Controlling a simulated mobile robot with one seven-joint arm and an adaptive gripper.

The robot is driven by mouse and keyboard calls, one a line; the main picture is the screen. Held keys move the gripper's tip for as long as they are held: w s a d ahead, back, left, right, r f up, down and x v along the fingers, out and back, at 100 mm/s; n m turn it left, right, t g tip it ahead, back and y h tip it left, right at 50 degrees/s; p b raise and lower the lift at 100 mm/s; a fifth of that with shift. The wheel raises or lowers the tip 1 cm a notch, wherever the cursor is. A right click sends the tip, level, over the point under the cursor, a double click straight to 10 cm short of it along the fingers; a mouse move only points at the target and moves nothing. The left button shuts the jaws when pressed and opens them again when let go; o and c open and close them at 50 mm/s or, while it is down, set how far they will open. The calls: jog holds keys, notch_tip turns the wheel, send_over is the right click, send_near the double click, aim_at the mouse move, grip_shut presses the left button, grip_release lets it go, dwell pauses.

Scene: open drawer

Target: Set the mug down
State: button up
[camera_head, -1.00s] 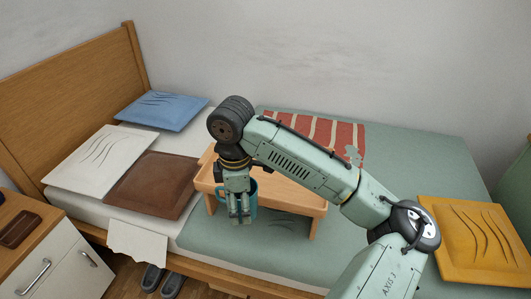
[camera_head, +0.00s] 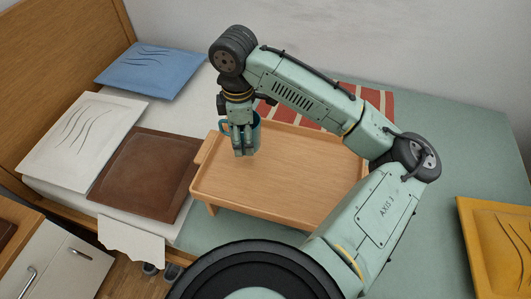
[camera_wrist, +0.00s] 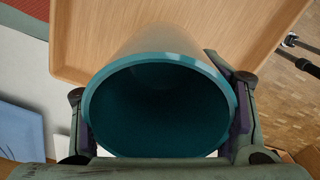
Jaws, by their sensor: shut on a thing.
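A teal mug (camera_head: 254,136) is held in my gripper (camera_head: 243,150) in the head view, over the left part of a wooden bed tray (camera_head: 300,214). In the wrist view the mug (camera_wrist: 160,105) shows its open rim and dark teal inside. My gripper's fingers (camera_wrist: 160,120) are shut on its two sides. The tray's wooden surface (camera_wrist: 200,35) lies beyond the mug in the wrist view. The gap between the mug's base and the tray cannot be told exactly. The tray stands on short legs on the bed.
A brown cushion (camera_head: 145,175), a white cushion (camera_head: 80,140) and a blue cushion (camera_head: 150,70) lie left of the tray. A striped red cloth (camera_head: 290,113) lies behind it. A yellow cushion (camera_head: 500,245) is at right. The tray's middle and front are bare.

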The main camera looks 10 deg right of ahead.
aim_at(246, 163)
notch_tip(246, 163, down, 8)
jog(key=shift+s+f+p, duration=0.1)
jog(key=shift+p, duration=0.35)
jog(key=o, duration=1.5)
notch_tip(246, 163, up, 12)
jog(key=shift+s+r+b, duration=0.1)
jog(key=shift+b, duration=0.65)
